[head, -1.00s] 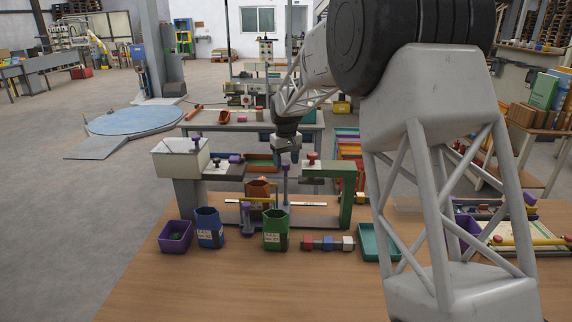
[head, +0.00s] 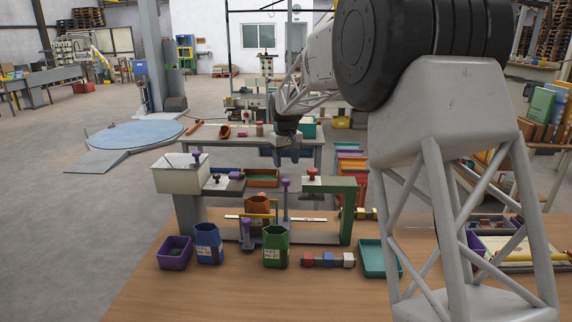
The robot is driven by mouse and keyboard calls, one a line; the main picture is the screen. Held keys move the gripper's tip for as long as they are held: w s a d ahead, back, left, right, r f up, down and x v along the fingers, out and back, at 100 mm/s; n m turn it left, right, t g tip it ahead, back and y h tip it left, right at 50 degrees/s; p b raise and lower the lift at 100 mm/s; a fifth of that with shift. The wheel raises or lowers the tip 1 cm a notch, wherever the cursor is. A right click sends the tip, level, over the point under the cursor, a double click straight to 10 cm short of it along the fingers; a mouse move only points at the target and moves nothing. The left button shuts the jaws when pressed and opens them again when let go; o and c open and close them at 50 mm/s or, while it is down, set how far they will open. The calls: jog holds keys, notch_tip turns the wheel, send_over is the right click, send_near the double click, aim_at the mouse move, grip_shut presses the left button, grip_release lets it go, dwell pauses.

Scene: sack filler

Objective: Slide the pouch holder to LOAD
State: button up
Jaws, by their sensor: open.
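The sack filler (head: 328,187) stands on the wooden bench, with a green frame at right and a pale hopper (head: 181,176) at left. An orange pouch (head: 259,203) sits in what looks like the pouch holder (head: 259,217), with yellow bars, in front of a pale marked strip (head: 310,220). I cannot read a LOAD mark. A purple-topped upright lever (head: 286,186) stands just right of the pouch, and another purple-topped piece (head: 247,232) stands in front. My gripper (head: 287,160) is open and empty, pointing down above the upright lever, apparently apart from it.
A purple bin (head: 174,254), blue pot (head: 208,244) and green pot (head: 276,247) stand in front of the filler. Small coloured blocks (head: 328,259) and a teal tray (head: 377,259) lie to the right. My arm hides part of the right side.

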aim_at(286, 179)
jog(key=m, duration=0.4)
jog(key=shift+m, duration=0.4)
jog(key=m, duration=0.3)
jog(key=shift+f, duration=0.15)
jog(key=shift+f, duration=3.8)
jog(key=shift+w, duration=0.1)
grip_shut()
